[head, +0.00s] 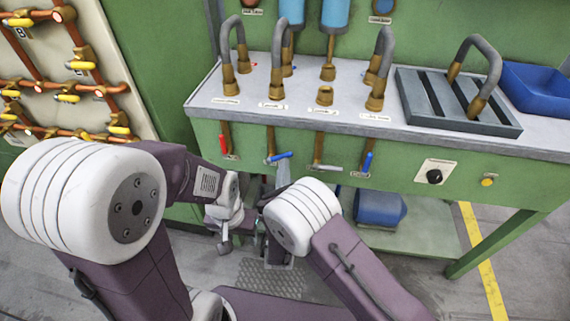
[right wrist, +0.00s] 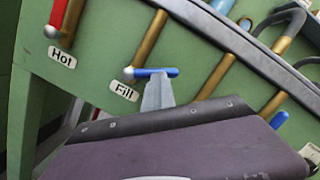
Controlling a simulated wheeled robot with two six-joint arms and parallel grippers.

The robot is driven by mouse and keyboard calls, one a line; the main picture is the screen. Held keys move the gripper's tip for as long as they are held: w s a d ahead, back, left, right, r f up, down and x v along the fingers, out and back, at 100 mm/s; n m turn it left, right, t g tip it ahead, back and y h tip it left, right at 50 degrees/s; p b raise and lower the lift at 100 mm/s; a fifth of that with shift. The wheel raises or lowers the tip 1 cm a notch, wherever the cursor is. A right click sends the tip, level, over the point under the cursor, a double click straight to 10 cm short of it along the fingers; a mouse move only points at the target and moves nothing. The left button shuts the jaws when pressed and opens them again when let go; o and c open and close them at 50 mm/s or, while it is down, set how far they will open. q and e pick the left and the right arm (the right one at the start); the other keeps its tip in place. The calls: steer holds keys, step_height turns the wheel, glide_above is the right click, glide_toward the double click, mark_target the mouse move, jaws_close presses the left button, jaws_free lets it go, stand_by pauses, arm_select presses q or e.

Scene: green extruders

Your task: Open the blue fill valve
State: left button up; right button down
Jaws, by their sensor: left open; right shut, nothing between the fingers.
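The blue fill valve handle (head: 279,157) is on the bench's green front, on the second copper pipe from the left. In the right wrist view the blue handle (right wrist: 155,72) sits above the "Fill" label (right wrist: 124,91) and lies crosswise to its pipe. My right gripper (head: 283,177) is shut and empty, pointing up just below the handle. Its grey fingertips (right wrist: 157,90) overlap the handle's underside in the right wrist view; I cannot tell whether they touch. My left gripper (head: 226,238) is open, lower and to the left, partly hidden by my arms.
A red-handled valve (head: 223,144) is to the left. A grey-handled valve (head: 325,167) and another blue-handled valve (head: 367,162) are to the right. A black knob (head: 434,177) is farther right. The bench top (head: 210,98) overhangs the valves. A blue container (head: 380,207) is below.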

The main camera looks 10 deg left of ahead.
mark_target(274, 158)
steer(key=n+p, duration=0.2)
steer(key=r+n+p, duration=0.1)
steer(key=n+p, duration=0.1)
steer(key=a+r+n+p, duration=0.1)
steer(key=n+p, duration=0.1)
steer(key=shift+a+r+g, duration=0.1)
steer(key=shift+r+g, duration=0.1)
steer(key=shift+g, duration=0.2)
stand_by(0.7)
steer(key=shift+a+r+n+g+y+p, duration=0.2)
steer(key=shift+a+n+p, duration=0.1)
steer(key=shift+n+p, duration=0.4)
steer(key=shift+a+r+n+g+y+p, duration=0.15)
steer(key=shift+a+n+g+p, duration=0.1)
steer(key=shift+n+p, duration=0.4)
steer(key=shift+a+r, duration=0.15)
steer(key=shift+a, duration=0.15)
stand_by(3.3)
